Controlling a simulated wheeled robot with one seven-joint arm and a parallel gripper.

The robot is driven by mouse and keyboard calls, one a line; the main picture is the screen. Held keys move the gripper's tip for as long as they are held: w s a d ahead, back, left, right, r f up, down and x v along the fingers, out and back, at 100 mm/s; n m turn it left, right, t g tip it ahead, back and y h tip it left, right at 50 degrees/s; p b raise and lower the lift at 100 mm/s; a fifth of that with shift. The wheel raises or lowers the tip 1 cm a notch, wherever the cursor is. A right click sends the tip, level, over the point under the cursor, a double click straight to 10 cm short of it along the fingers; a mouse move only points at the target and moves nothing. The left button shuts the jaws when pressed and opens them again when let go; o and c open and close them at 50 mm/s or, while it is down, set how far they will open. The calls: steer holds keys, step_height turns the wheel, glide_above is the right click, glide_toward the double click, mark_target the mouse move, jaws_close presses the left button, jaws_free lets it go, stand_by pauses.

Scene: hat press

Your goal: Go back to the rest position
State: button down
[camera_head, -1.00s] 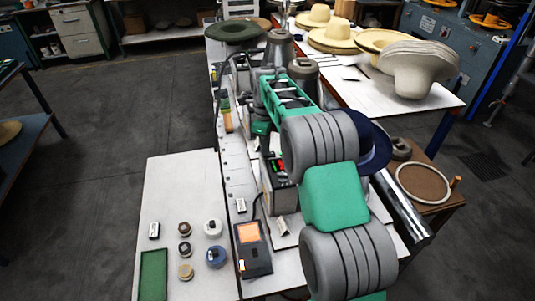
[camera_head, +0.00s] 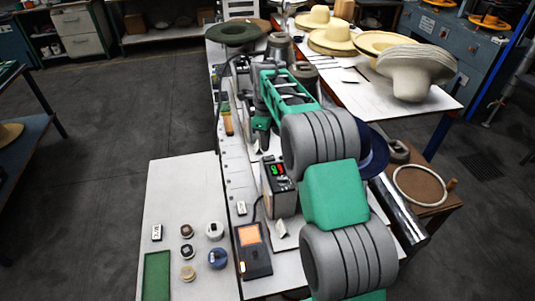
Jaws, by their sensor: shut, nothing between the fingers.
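My arm reaches from the bottom right up over the long white bench (camera_head: 205,180). My gripper (camera_head: 261,142) seems to be the small green and dark end pointing down beside the green lattice link. It is shut and looks empty, apart from the hats. A dark blue hat (camera_head: 375,150) sits right of my arm and is partly hidden by it. A dark green hat (camera_head: 238,31) lies at the far end of the bench.
A black box with lit digits (camera_head: 279,178) and a device with an orange screen (camera_head: 251,248) stand close to my arm. Several small knobs (camera_head: 217,257) are at the front. Straw hats (camera_head: 330,36) and a stack of grey hats (camera_head: 413,72) are on the right table (camera_head: 432,100).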

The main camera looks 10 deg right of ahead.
step_height(320, 180, up, 3)
steer(key=shift+f+p, duration=0.2)
steer(key=shift+p, duration=0.5)
steer(key=s+r+n+t+b, duration=0.1)
steer(key=s+r+n, duration=0.3)
steer(key=s+n, duration=0.25)
steer(key=s+r+n+t+b, duration=0.1)
steer(key=s+r+n+b, duration=0.1)
steer(key=s+r+n, duration=0.5)
steer(key=s+f+n+t, duration=0.1)
steer(key=s+f+n, duration=0.2)
steer(key=s+n, duration=0.2)
steer(key=s+f+n+t, duration=0.1)
steer(key=s+f+n, duration=0.2)
steer(key=s, duration=0.7)
steer(key=shift+s+f+n+t+b, duration=0.3)
steer(key=shift+s+f+n+b, duration=0.15)
steer(key=shift+n, duration=0.8)
